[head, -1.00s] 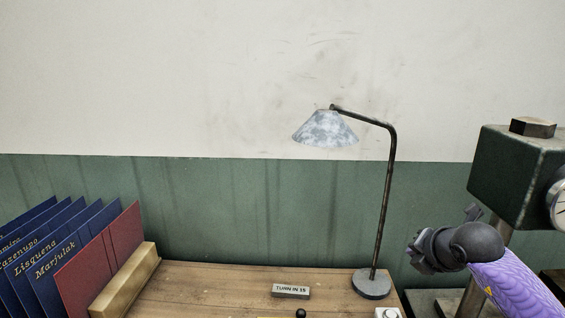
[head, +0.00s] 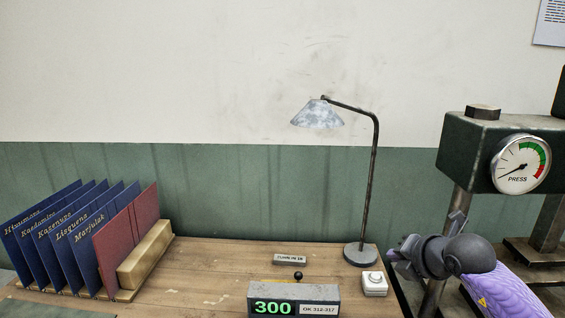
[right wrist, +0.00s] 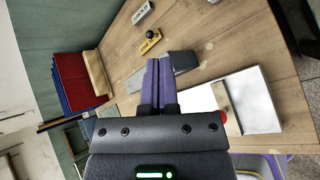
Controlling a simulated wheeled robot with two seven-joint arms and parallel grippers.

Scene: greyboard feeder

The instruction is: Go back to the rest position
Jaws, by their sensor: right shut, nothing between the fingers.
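My right gripper (head: 400,260) is at the right of the head view, beside the lamp base and in front of the press. It also shows in the right wrist view (right wrist: 158,68), where its two purple fingers are together with nothing between them. It points out over the wooden desk (right wrist: 212,52). My left gripper is in neither current view.
The green press (head: 470,140) with its round gauge (head: 520,164) stands at the right. A desk lamp (head: 361,255), a display reading 300 (head: 272,307), a white button box (head: 374,284) and a rack of blue and red folders (head: 130,235) are on the desk.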

